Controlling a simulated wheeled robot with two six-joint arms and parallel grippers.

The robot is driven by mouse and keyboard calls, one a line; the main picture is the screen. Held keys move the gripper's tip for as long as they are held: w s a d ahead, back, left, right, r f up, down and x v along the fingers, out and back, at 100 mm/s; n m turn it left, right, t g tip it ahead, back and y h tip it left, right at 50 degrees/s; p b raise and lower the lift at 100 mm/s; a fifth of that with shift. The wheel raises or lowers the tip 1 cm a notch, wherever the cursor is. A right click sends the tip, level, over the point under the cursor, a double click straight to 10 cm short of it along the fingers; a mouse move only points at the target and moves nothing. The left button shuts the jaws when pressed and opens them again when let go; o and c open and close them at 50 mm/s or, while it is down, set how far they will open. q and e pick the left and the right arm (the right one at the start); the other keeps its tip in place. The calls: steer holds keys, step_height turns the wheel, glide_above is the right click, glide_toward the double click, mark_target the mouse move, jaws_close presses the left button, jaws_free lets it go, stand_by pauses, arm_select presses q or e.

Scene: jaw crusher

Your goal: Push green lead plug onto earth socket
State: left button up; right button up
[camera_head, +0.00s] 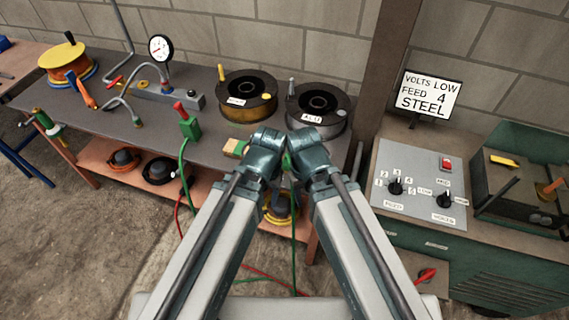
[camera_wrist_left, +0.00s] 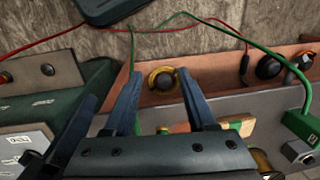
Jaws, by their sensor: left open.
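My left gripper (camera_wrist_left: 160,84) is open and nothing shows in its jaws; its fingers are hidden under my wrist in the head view. A green lead hangs over the bench front, with a small green end (camera_head: 287,161) between my two wrists. In the left wrist view this lead (camera_wrist_left: 132,62) runs behind one finger, and its end is hidden. My right wrist (camera_head: 312,145) is beside it; its jaws are hidden. A green block with a red top (camera_head: 190,129) stands on the bench with a green lead. It also shows in the left wrist view (camera_wrist_left: 300,124). I cannot identify the earth socket.
A wood-and-green block (camera_head: 235,148) lies beside my left wrist. Two wire spools (camera_head: 245,95) (camera_head: 318,107) stand behind my wrists. A control panel (camera_head: 415,185) is right. Coils (camera_head: 125,159) sit on the lower shelf. Red and green leads trail on the floor.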

arm_select(q)
steer(key=shift+o, duration=1.2)
steer(key=shift+w+r+n, duration=0.2)
steer(key=shift+w+n, duration=0.1)
steer(key=shift+w, duration=0.05)
steer(key=w+r+n+h+p, duration=0.1)
steer(key=w+r+n+p, duration=0.3)
steer(key=w+n, duration=0.3)
steer(key=n, duration=0.2)
steer(key=shift+w+d+n, duration=0.3)
steer(key=shift+w, duration=0.1)
step_height(320, 180, up, 2)
steer(key=r+n+h+p, duration=0.1)
steer(key=n+h+p, duration=0.15)
steer(key=n, duration=0.95)
glide_above(284, 163)
steer(key=a, duration=0.2)
steer(key=shift+s+f+y, duration=0.1)
steer(key=shift+f+y, duration=0.15)
steer(key=f+b, duration=0.2)
steer(key=f, duration=0.1)
steer(key=d+f+b, duration=0.1)
steer(key=f+b, duration=0.1)
steer(key=b, duration=0.1)
steer(key=f+b, duration=0.3)
steer(key=shift+d+f, duration=0.2)
steer(key=shift+f, duration=0.1)
